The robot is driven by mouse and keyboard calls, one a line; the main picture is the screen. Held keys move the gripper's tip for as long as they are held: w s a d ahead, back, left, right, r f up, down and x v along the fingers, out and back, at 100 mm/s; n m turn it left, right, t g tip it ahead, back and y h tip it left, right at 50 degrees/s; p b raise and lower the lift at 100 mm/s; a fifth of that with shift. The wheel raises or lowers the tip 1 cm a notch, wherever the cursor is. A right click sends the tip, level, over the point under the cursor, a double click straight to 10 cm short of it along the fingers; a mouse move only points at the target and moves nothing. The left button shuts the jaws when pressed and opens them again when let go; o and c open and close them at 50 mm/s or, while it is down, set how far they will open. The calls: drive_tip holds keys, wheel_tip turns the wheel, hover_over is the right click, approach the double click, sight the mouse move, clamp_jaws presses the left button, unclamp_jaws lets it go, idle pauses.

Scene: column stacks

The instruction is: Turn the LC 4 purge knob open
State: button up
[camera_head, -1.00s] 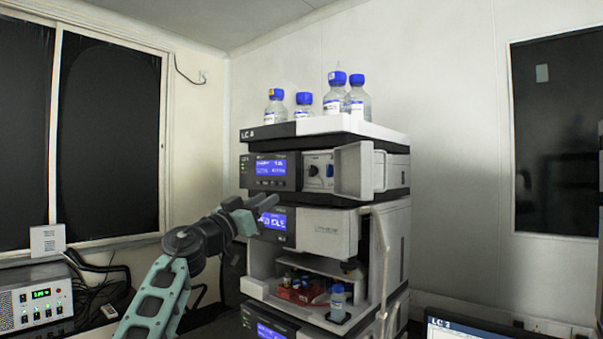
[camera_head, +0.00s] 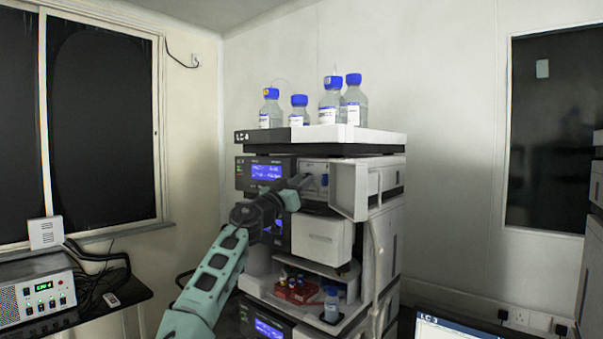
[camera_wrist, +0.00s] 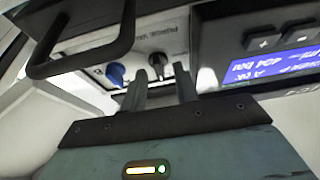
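The purge knob (camera_wrist: 157,61) is a small black knob on a pale panel under upside-down lettering in the wrist view. My gripper (camera_wrist: 161,72) is open, with its two dark fingertips close in front of the knob, one to each side. I cannot tell whether they touch it. In the head view my gripper (camera_head: 303,181) reaches the upper module's panel and hides the knob. A blue knob (camera_wrist: 117,75) sits left of the fingers in the wrist view. The stack's top label (camera_head: 252,136) begins with LC; its digit is blurred and looks like 3.
An open door (camera_head: 347,190) with a black handle (camera_wrist: 125,38) stands beside the panel, close to my fingers. A lit display (camera_head: 267,172) is left of the panel. Several blue-capped bottles (camera_head: 329,101) stand on top. An open compartment with red-racked vials (camera_head: 298,290) lies below.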

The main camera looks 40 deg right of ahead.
drive_tip(key=shift+d+r, duration=0.1)
drive_tip(key=shift+d, duration=0.25)
clamp_jaws()
